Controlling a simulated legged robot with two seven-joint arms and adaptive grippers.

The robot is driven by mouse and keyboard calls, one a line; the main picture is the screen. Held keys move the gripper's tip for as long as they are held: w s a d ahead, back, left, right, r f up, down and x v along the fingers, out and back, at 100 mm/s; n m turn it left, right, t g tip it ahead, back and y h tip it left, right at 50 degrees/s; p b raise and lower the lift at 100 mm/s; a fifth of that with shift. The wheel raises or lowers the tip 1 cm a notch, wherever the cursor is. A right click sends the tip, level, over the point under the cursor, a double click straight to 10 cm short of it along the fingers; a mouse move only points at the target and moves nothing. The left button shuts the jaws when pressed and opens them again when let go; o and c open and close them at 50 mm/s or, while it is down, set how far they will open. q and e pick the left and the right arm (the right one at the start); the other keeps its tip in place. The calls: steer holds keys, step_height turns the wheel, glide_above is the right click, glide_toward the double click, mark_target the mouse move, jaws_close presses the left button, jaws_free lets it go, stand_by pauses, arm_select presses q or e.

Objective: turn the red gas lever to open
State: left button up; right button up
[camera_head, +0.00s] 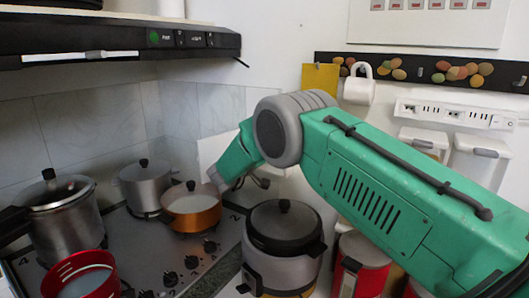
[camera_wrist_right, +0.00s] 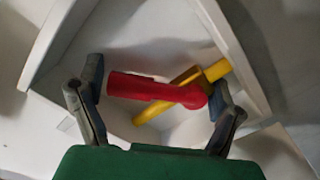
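The red gas lever (camera_wrist_right: 150,87) shows in the right wrist view, lying nearly level across a yellow gas pipe (camera_wrist_right: 216,69) that runs diagonally. My right gripper (camera_wrist_right: 157,90) is open, with one finger beyond each end of the lever. The right fingertip is close to the lever's pivot end; I cannot tell whether it touches. In the head view my green right arm reaches in from the right toward the wall behind the stove. Its forearm hides the lever and the fingers there. My left gripper is not in view.
White recess walls (camera_wrist_right: 52,45) surround the pipe closely. In the head view, a copper pot (camera_head: 192,212), a grey pot (camera_head: 146,184), a steel pot (camera_head: 65,222) and a red pot (camera_head: 80,281) stand on the stove. A rice cooker (camera_head: 284,262) stands below my right arm.

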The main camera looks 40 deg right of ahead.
steer(key=shift+s, duration=0.15)
steer(key=shift+a+r, duration=0.15)
steer(key=shift+a, duration=0.55)
steer(key=v, duration=1.1)
steer(key=shift+a, duration=0.25)
steer(key=shift+s+d, duration=0.1)
steer(key=c, duration=1.1)
steer(key=shift+d+m+b, duration=0.15)
steer(key=shift+m+b, duration=0.15)
steer(key=shift+m, duration=0.6)
steer(key=c, duration=0.7)
steer(key=shift+d+m, duration=0.1)
steer(key=shift+m, duration=0.9)
jaws_close()
steer(key=d+m+b, duration=0.1)
steer(key=d+m, duration=0.2)
steer(key=m, duration=0.8)
steer(key=d+m+g+b, duration=0.1)
steer(key=d+m, duration=0.3)
steer(key=m, duration=0.7)
steer(key=w+d+m+b, duration=0.1)
steer(key=d+m+b, duration=0.2)
steer(key=m, duration=0.8)
steer(key=shift+d+f+g+y, duration=0.3)
steer(key=shift+d+f+y, duration=0.1)
steer(key=shift+d, duration=0.1)
